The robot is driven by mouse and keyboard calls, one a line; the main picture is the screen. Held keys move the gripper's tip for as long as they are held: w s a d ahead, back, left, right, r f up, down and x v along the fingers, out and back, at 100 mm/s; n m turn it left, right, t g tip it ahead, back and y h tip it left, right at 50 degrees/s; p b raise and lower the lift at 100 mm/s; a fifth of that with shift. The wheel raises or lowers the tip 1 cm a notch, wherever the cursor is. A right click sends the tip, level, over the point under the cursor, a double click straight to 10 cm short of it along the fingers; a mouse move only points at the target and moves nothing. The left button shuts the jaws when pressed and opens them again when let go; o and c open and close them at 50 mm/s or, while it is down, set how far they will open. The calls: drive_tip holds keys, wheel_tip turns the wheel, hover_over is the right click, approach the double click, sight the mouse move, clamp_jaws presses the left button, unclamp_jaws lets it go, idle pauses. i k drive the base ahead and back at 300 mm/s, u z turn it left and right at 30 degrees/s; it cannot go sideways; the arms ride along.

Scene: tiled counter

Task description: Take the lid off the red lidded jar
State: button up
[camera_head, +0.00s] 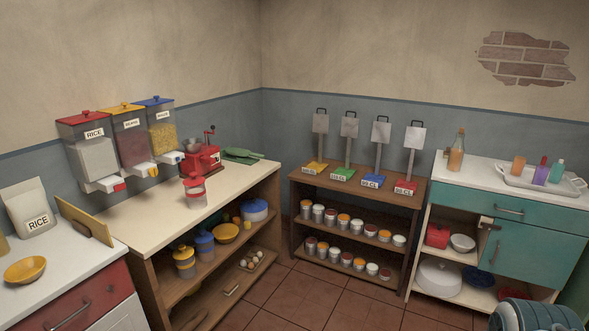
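The red lidded jar (195,196) stands upright on the cream top of the wooden counter, left of the picture's middle. It looks clear or pale with red bands. Its red lid (193,181) sits on top with a small knob. A red hand-cranked grinder stands just behind it. My gripper is not in view; only a rounded grey-teal part, likely of my arm, shows at the bottom right corner.
The grinder (203,158) and a green scoop (241,154) are behind the jar. Wall dispensers (95,158) hang to its left. The cream counter (150,222) is clear in front of the jar. Tiled floor (315,300) is open between the counter and the shelf of tins (352,187).

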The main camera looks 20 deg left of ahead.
sight(193, 180)
drive_tip(key=u, duration=0.45)
drive_tip(key=i, duration=1.65)
drive_tip(key=u, duration=1.4)
drive_tip(key=i, duration=1.55)
drive_tip(key=u, duration=0.55)
drive_tip(key=i, duration=0.3)
drive_tip(key=u, duration=0.15)
